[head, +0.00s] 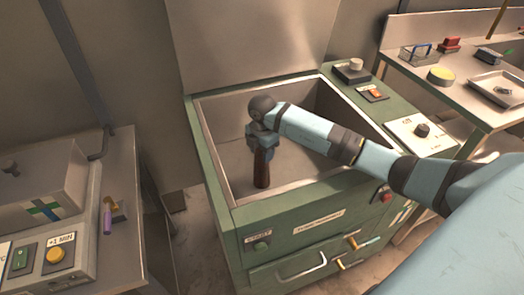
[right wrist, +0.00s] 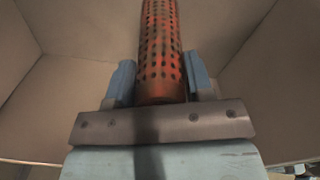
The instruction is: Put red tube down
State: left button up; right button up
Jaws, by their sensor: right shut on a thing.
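The red tube (head: 262,168) hangs roughly upright below my right gripper (head: 262,143), inside the green chamber (head: 229,221) in the head view. In the right wrist view the tube (right wrist: 161,50) is orange-red with rows of dark holes. It sits between the two blue fingers of the right gripper (right wrist: 160,88), which is shut on it. The chamber's pale inner walls surround it. I cannot tell whether the tube's lower end touches the chamber floor (head: 225,150). My left gripper is not in view.
The chamber's raised lid (head: 250,45) stands behind. A bench with a purple-handled item (head: 108,220) and a yellow button (head: 55,255) is at the left. A side table at the right holds a metal tray (head: 497,88) and a yellow round item (head: 441,74). The chamber's inside looks otherwise empty.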

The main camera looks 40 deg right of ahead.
jog(key=o, duration=1.2)
jog(key=shift+f, duration=0.15)
jog(key=shift+c, duration=0.2)
notch_tip(320, 180, up, 12)
jog(key=p, duration=0.1)
jog(key=shift+r, duration=0.2)
